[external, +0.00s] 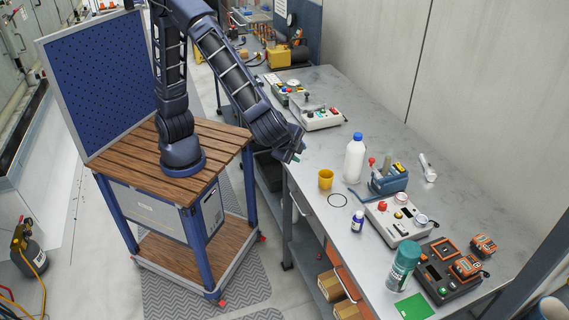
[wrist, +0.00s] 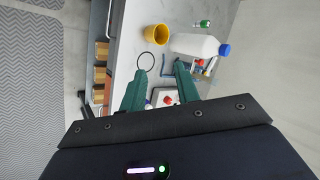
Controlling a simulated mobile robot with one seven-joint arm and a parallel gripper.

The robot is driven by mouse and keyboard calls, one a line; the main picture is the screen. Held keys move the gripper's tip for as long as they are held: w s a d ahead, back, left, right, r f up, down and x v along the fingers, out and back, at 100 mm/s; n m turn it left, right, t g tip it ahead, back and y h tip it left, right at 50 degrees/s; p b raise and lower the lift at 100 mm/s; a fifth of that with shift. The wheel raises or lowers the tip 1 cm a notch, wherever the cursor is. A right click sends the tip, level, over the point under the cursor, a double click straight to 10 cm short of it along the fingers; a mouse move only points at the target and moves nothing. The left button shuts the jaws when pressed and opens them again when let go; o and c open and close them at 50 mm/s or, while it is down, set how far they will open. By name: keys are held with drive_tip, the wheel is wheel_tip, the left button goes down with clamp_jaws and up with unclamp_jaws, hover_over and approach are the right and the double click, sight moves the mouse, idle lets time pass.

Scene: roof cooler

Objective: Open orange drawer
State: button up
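The orange drawer (external: 343,268) shows as a narrow orange front under the near edge of the grey workbench (external: 470,190) in the external view. It looks flush with the bench front, so it appears closed. My gripper (external: 295,155) is above the far-left edge of the bench, well apart from the drawer. In the wrist view my gripper (wrist: 160,78) has its two green fingers spread, with nothing held between them.
A yellow cup (external: 326,179), white bottle (external: 354,158), black ring (external: 337,200), small bottle (external: 357,221) and control box (external: 398,220) stand on the bench. A green can (external: 403,267) is near its front edge. Boxes (external: 331,286) sit below. The aisle floor is clear.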

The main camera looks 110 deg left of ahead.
drive_tip(key=w+d+f+m+t+y, duration=0.1)
drive_tip(key=w+d+f+m+t, duration=0.3)
drive_tip(key=d+f, duration=0.6)
drive_tip(key=w+d+f+m+t+y, duration=0.1)
drive_tip(key=w+d+f+t, duration=0.1)
drive_tip(key=w+d+f, duration=0.75)
drive_tip(key=w+d+f+m+t+y, duration=0.1)
drive_tip(key=w+d+f+m+t, duration=0.15)
drive_tip(key=d+f, duration=0.75)
drive_tip(key=w+a+f, duration=0.5)
drive_tip(key=w+a, duration=0.1)
drive_tip(key=a, duration=0.4)
drive_tip(key=shift+w+a+f+n+t, duration=0.25)
drive_tip(key=shift+a+n+t, duration=0.1)
clamp_jaws()
